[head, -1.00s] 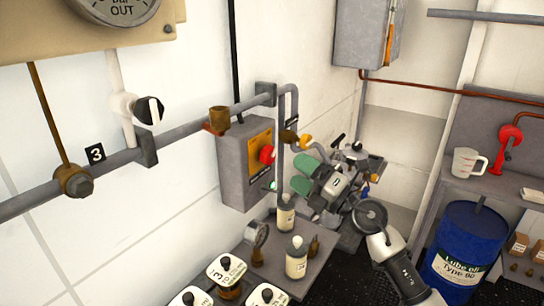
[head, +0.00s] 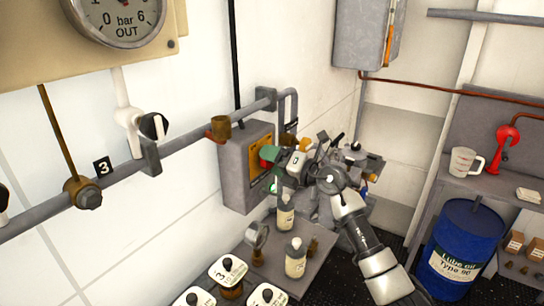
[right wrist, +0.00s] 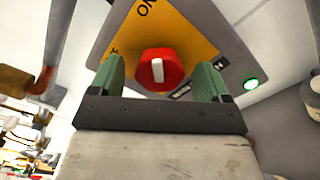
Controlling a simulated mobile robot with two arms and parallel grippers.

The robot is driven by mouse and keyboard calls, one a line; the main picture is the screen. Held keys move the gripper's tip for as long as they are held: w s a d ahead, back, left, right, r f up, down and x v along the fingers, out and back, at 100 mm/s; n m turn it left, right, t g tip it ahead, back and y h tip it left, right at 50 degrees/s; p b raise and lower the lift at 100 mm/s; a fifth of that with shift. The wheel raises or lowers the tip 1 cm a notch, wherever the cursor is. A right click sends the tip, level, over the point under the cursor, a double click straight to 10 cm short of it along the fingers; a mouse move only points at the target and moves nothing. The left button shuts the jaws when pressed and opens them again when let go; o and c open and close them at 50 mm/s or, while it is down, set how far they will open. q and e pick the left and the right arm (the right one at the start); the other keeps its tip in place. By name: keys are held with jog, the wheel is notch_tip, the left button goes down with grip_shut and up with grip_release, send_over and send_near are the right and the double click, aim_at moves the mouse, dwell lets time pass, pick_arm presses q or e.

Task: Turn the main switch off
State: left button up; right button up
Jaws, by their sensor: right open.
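The main switch is a red round knob (right wrist: 160,70) with a white bar mark, on a yellow plate (right wrist: 185,32) on the front of a grey box (head: 236,165) on the wall. In the right wrist view the knob sits between the two green fingertips of my right gripper (right wrist: 162,80). The fingers are open, one on each side, with a gap to the knob visible. In the head view my right gripper (head: 272,168) is in front of the box and hides most of the knob. A green lamp (right wrist: 251,84) is lit beside it. My left gripper is not in view.
A grey pipe (head: 190,145) runs along the wall past the top of the box. Bottles (head: 296,258) and a small gauge (head: 257,235) stand on a grey shelf below. A blue drum (head: 463,240) stands at the right.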

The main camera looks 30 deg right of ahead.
jog(key=shift+w+a, duration=0.15)
jog(key=shift+w, duration=0.15)
jog(key=c, duration=0.9)
jog(key=shift+c, duration=0.2)
